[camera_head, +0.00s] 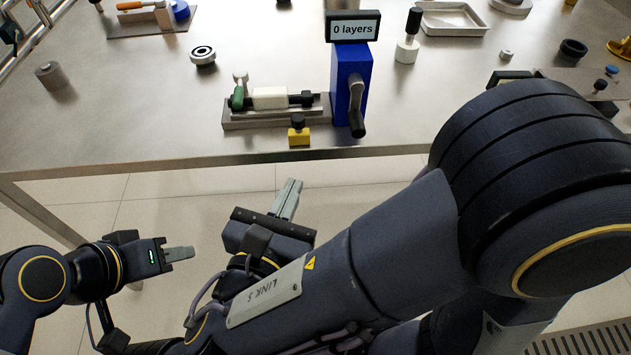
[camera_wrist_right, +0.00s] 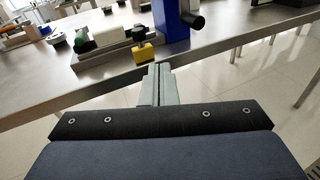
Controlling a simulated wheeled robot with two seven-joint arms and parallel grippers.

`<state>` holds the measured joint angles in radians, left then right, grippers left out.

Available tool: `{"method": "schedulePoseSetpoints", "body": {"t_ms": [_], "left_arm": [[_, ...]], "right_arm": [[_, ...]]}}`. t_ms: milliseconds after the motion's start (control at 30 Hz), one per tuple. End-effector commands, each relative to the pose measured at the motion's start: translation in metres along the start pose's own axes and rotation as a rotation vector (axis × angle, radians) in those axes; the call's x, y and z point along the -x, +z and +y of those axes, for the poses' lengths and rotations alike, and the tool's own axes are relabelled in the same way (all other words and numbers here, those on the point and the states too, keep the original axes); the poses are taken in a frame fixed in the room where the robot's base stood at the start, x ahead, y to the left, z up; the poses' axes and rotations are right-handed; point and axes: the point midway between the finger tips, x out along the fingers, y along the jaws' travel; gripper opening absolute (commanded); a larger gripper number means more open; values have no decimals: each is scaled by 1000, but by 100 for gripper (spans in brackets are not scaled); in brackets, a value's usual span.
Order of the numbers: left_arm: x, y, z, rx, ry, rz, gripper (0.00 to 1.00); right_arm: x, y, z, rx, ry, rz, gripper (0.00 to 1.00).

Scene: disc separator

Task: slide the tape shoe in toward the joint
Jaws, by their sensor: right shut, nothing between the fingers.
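A small yellow block with a black knob (camera_head: 299,136), which looks like the tape shoe, sits at the front of a grey fixture (camera_head: 248,121). It also shows in the right wrist view (camera_wrist_right: 143,52). Behind it on the fixture lie a white block (camera_head: 270,98), a green piece (camera_head: 238,98) and a black rod end. These three form a row that looks like the joint. My right gripper (camera_head: 291,187) is shut and empty, in front of the table edge and apart from the yellow block. My left gripper (camera_head: 190,253) is low at the left, off the table; its finger gap is unclear.
A blue box (camera_head: 350,80) with a crank (camera_head: 356,105) and a "0 layers" display (camera_head: 353,27) stands right of the fixture. A bearing (camera_head: 203,56) and a black-handled white piece (camera_head: 406,50) stand further back. The table's front edge (camera_head: 200,166) lies between my grippers and the fixture.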

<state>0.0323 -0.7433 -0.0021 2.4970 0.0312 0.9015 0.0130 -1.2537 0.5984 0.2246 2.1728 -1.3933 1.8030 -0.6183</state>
Motion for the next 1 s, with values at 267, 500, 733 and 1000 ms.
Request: {"method": "schedulePoseSetpoints", "body": {"t_ms": [267, 500, 733, 1000], "left_arm": [[-9, 4, -4, 0, 0, 1, 36], [-10, 4, -4, 0, 0, 1, 36], [-11, 5, -5, 0, 0, 0, 36], [-11, 6, -5, 0, 0, 0, 36]], "right_arm": [[15, -8, 26, 64, 108, -102, 0], [-31, -4, 29, 62, 102, -98, 0], [-78, 0, 34, 62, 102, -97, 0], [-110, 4, 38, 62, 106, -98, 0]]}}
